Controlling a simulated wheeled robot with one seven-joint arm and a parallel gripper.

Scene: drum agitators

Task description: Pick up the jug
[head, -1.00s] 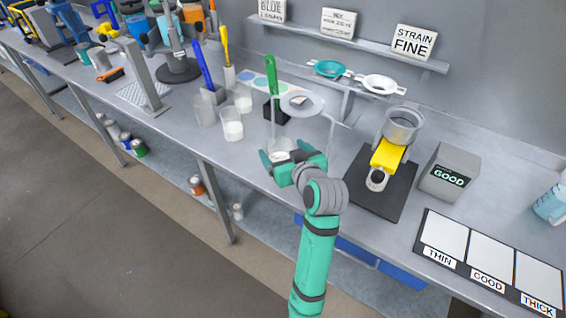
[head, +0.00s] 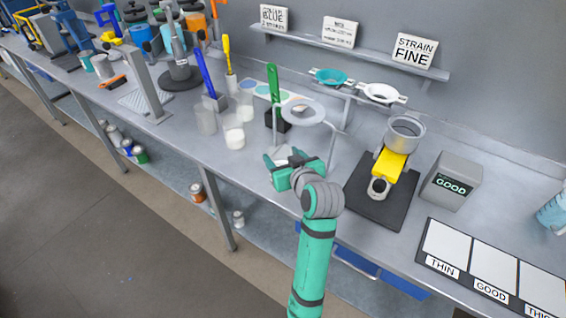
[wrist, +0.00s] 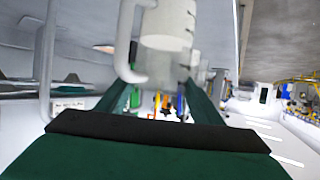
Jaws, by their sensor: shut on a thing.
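The jug (wrist: 168,38) is a translucent pale vessel with a looped handle and whitish contents, seen at the top of the wrist view. My gripper (head: 283,158) is shut on it at the front of the bench, beside the ring stand. In the wrist view the jug is between my two green fingers, with its handle on the left. In the head view my gripper and wrist hide most of the jug. I cannot tell whether its base touches the bench.
The ring stand (head: 303,113) is close behind my gripper. Clear beakers (head: 234,134) stand to the left, and a green-handled tool (head: 274,95) is in a black block. A yellow device on a black base (head: 388,165) stands to the right. A sample board (head: 447,244) lies further right.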

